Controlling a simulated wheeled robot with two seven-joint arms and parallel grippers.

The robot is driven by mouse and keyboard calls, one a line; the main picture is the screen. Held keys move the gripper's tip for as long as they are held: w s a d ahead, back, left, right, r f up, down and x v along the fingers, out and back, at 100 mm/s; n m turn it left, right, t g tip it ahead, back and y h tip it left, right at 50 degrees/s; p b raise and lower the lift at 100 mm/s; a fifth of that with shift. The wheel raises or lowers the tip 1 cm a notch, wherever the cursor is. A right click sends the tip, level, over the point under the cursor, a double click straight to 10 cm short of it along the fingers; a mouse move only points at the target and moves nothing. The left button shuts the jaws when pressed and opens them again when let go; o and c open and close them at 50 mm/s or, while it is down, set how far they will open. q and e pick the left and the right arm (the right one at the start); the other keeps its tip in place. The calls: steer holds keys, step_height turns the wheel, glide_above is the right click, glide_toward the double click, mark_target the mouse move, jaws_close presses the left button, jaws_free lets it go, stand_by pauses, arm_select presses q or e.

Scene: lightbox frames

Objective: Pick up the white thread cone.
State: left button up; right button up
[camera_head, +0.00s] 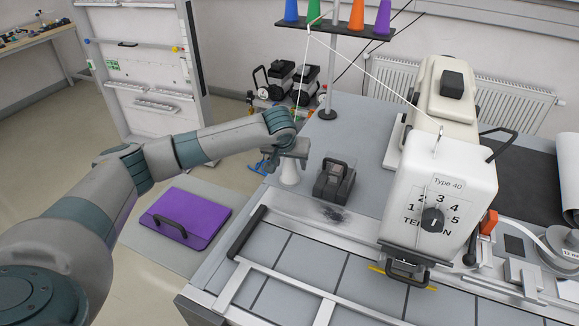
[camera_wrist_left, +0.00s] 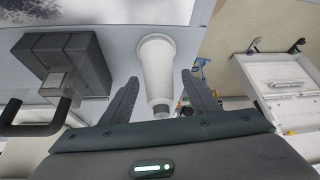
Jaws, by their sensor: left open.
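The white thread cone (camera_head: 289,172) stands upright on the grey table near its left edge in the head view. My left gripper (camera_head: 291,153) is at the cone's upper part and partly covers it. In the left wrist view the cone (camera_wrist_left: 156,68) lies between the two spread fingers of my left gripper (camera_wrist_left: 160,95). Gaps show on both sides of the cone, so the fingers are open and do not visibly touch it. My right gripper is not in view.
A dark block with a handle (camera_head: 333,181) stands just right of the cone; it also shows in the left wrist view (camera_wrist_left: 80,62). A sewing machine (camera_head: 440,195) stands further right. A thread stand (camera_head: 330,70) with coloured cones rises behind. A purple case (camera_head: 190,217) lies below left.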

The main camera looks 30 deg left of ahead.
arm_select(q)
steer(key=shift+x, duration=1.35)
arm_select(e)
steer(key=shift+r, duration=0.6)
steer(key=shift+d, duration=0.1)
arm_select(q)
steer(key=c, duration=1.2)
steer(key=shift+o, duration=0.2)
